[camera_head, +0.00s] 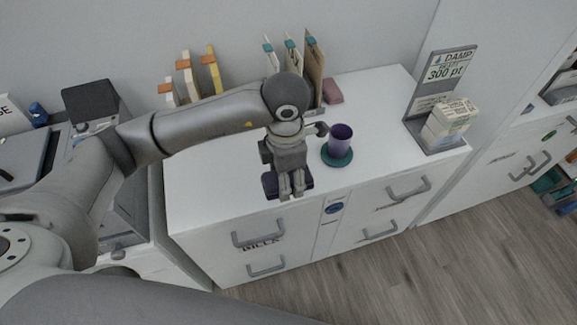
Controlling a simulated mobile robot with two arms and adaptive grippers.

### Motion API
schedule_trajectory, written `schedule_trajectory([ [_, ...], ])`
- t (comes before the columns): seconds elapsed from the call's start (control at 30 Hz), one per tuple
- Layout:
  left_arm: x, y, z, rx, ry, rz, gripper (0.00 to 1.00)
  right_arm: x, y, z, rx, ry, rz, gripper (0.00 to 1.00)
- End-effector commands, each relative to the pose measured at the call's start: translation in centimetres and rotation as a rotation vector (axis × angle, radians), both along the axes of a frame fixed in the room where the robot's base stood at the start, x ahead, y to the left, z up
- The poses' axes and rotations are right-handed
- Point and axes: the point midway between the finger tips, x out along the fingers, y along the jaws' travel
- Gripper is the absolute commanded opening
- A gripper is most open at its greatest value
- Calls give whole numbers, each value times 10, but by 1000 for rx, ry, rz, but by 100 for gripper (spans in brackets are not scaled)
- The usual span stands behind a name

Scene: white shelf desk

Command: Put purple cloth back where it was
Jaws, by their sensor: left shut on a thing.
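A dark purple cloth (270,187) is in my left gripper (285,193), near the front edge of the white cabinet top. The gripper points down, and its fingers are shut on the cloth and hide part of it. I cannot tell whether the cloth touches the surface. My right gripper is not in view.
A purple cup (340,138) stands on a teal coaster (337,158) just right of the gripper. A mauve block (333,91) and upright files (313,65) are at the back. A sign stand (436,85) with boxes (450,122) is at right. The white top (215,150) is clear left of the gripper.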

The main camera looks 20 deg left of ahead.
Motion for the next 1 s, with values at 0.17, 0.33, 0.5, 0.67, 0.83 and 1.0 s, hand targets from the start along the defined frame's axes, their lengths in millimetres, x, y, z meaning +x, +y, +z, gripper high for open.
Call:
schedule_trajectory([
  [0.17,39,14,-16,1,3,6,32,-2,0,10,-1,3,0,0],
  [0.33,66,23,-47,0,5,3,32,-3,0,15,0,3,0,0],
  [0.5,82,28,-68,-1,2,0,32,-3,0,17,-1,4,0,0],
  [0.67,88,30,-75,0,0,-1,32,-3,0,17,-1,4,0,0],
  [0.83,92,32,-90,-1,4,0,32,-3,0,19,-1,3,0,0],
  [1.0,93,32,-110,-1,0,0,32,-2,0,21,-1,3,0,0],
])
